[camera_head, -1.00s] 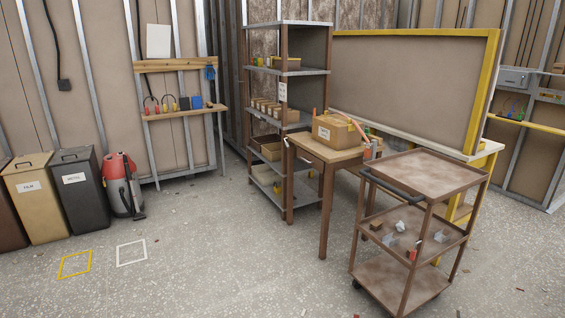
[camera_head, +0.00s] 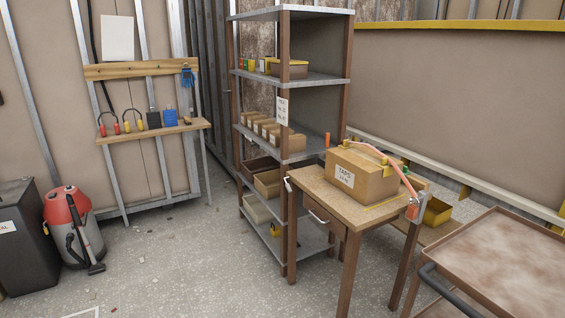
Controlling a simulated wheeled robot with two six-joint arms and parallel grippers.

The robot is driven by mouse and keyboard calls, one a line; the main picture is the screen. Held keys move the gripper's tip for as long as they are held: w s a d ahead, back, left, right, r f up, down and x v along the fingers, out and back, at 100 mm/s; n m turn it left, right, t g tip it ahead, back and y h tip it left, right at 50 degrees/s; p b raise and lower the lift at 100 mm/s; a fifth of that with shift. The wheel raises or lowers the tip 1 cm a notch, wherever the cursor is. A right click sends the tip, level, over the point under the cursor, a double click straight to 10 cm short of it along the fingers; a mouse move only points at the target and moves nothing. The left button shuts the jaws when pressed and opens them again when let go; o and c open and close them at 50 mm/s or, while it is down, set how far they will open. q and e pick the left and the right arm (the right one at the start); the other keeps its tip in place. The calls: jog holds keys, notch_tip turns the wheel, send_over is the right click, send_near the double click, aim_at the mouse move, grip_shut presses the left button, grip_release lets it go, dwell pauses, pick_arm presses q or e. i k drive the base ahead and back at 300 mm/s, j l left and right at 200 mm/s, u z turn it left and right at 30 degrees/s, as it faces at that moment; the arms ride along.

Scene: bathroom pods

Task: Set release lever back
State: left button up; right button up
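I cannot make out a release lever for certain. A small wooden table (camera_head: 318,196) with a drawer stands right of centre. A cardboard box (camera_head: 362,180) with a label sits on it. A pinkish-red curved strip (camera_head: 375,153) runs over the box down to a grey and red fitting (camera_head: 413,208) at the table's right edge; its details are too small to tell. Neither of my grippers is in view.
A brown cart (camera_head: 490,262) with a black handle stands at the lower right, close to the table. A shelf rack (camera_head: 290,78) is behind the table. A red and grey vacuum (camera_head: 72,225) and dark bin (camera_head: 25,240) stand left.

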aim_at(287, 185)
jog(key=i+j, duration=0.1)
jog(key=i, duration=0.55)
jog(key=i+z, duration=0.1)
jog(key=i, duration=0.55)
